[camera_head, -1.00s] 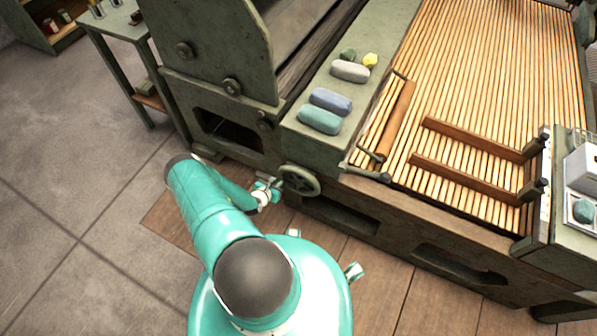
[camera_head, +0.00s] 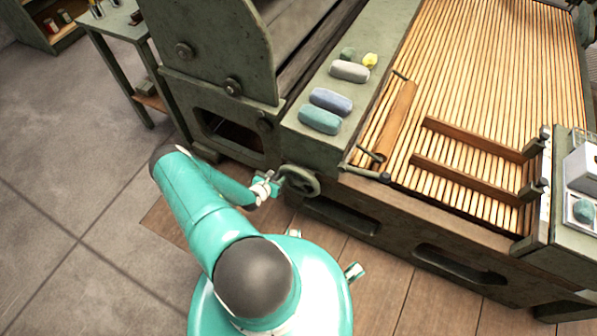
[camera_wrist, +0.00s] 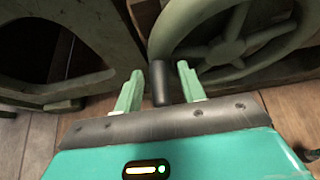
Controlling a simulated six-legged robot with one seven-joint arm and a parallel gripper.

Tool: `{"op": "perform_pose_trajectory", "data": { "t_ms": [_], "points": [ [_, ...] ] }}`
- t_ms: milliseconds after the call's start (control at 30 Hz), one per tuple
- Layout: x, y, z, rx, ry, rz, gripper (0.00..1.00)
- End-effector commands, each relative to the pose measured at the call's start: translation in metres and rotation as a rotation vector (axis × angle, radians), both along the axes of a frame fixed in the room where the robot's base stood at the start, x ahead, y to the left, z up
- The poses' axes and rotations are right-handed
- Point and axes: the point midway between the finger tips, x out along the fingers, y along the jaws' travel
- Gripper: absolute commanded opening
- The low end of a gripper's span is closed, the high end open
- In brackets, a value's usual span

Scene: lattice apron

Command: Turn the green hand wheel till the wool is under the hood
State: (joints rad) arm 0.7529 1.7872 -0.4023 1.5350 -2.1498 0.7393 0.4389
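The green hand wheel (camera_head: 301,180) is on the front of the machine, below the ledge. In the wrist view, its spoked rim (camera_wrist: 228,48) fills the upper right. In the head view my gripper (camera_head: 268,188) is at the wheel's left side. Soft rolls that look like wool, teal (camera_head: 320,120), blue (camera_head: 331,101) and grey (camera_head: 349,71), lie on the ledge. No wool shows on the slatted apron (camera_head: 480,70).
A tall green side panel (camera_head: 205,50) stands left of the ledge. A wooden roller (camera_head: 396,122) and two wooden rails (camera_head: 470,140) lie across the apron. A white box (camera_head: 583,168) and a teal ball (camera_head: 584,211) are at the right. The floor at left is clear.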

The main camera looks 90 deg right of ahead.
Motion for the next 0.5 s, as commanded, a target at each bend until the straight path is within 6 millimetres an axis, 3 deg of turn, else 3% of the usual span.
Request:
{"op": "perform_pose_trajectory", "data": {
  "t_ms": [167,500],
  "points": [
    [0.001,0.002,-0.001,0.001,0.000,0.001,0.40],
    [0.015,0.034,-0.001,0.002,0.000,0.002,0.40]
  ]
}}
